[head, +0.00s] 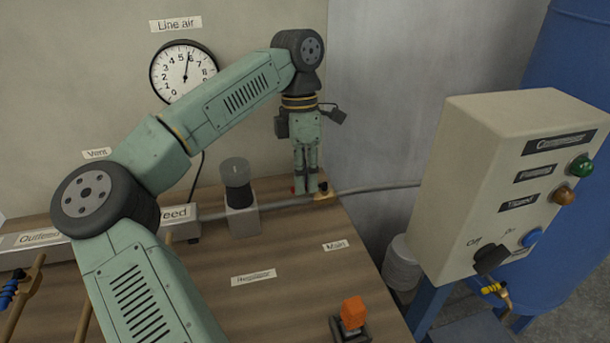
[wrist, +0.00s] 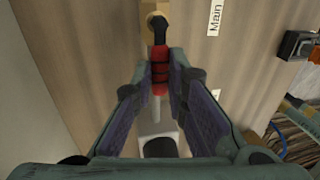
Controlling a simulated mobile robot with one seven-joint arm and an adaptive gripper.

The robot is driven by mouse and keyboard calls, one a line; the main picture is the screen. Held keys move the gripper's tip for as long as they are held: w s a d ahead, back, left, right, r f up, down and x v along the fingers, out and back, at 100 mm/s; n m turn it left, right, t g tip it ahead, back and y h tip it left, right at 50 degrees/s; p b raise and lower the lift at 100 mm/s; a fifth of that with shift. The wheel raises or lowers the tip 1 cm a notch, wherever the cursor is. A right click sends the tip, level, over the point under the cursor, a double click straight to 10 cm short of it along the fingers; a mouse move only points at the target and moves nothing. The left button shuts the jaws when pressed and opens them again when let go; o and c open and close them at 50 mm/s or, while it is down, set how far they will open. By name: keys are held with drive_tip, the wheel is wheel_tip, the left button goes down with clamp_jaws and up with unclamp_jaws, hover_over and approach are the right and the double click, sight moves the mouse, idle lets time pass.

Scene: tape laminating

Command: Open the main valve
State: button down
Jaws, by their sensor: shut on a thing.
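The main valve has a brass body (head: 322,195) on the grey pipe at the back of the bench, right of centre in the head view. In the wrist view its brass body (wrist: 156,14) is at the top, with a red-gripped handle (wrist: 160,72) on a dark lever. The handle lies along the line of the pipe. My gripper (head: 307,190) points straight down at the valve. In the wrist view its fingertips (wrist: 161,72) are shut on the red handle from both sides. The fingers hide most of the handle in the head view.
A "Line air" gauge (head: 184,71) on the wall reads about 6. A regulator (head: 240,205) stands on the pipe left of the valve. A compressor control box (head: 520,180) is at the right. An orange-topped part (head: 353,313) sits near the front edge.

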drive_tip(key=shift+w+r, duration=0.1)
idle(0.3)
drive_tip(key=c, duration=1.6)
unclamp_jaws()
drive_tip(key=r, duration=0.4)
drive_tip(key=w+r, duration=0.1)
drive_tip(key=r, duration=0.2)
drive_tip(key=w+r, duration=0.1)
drive_tip(key=r, duration=0.3)
drive_tip(key=shift+a+r, duration=0.35)
